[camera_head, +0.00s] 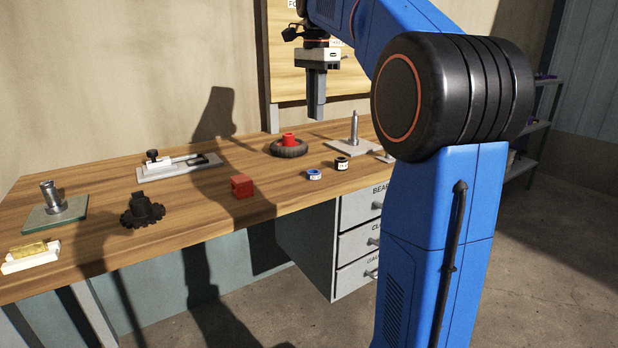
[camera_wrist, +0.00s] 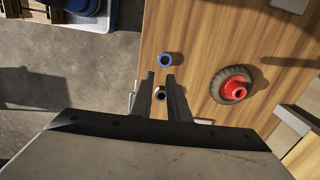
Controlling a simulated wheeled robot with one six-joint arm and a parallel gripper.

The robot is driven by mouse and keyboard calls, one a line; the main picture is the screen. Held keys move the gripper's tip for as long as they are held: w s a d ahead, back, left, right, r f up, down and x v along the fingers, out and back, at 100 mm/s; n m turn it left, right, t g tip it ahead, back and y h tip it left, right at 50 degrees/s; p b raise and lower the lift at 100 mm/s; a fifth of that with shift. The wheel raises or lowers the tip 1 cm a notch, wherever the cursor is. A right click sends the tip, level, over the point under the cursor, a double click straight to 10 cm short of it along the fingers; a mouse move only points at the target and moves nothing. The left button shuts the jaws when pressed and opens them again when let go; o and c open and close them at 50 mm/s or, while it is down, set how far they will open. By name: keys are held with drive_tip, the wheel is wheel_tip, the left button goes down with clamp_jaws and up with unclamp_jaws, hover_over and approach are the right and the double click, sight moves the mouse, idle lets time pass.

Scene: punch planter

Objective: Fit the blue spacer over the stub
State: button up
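The blue spacer (camera_head: 314,174) is a short ring lying flat near the table's front edge; the wrist view shows it (camera_wrist: 165,59) just beyond my fingertips. My gripper (camera_head: 316,112) hangs high above the table, pointing down. In the wrist view its two fingers (camera_wrist: 160,76) stand apart with nothing held. An upright thin post on a grey plate (camera_head: 354,130) stands at the back right. A thicker metal post on a greenish plate (camera_head: 49,196) stands at the far left. A small base (camera_head: 386,157) is partly hidden by my arm. I cannot tell which is the stub.
A wheel with a red hub (camera_head: 289,146), a red block (camera_head: 242,186), a black gear (camera_head: 142,210) and a slide fixture (camera_head: 180,166) are on the table (camera_head: 95,240).

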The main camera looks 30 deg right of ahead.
hover_over(317, 173)
drive_tip(key=f, duration=1.2)
drive_tip(key=shift+a, duration=0.3)
drive_tip(key=shift+s+d+f, duration=0.1)
drive_tip(key=shift+f, duration=1.2)
drive_tip(key=shift+d+f, duration=0.1)
drive_tip(key=shift+f, duration=1.15)
clamp_jaws()
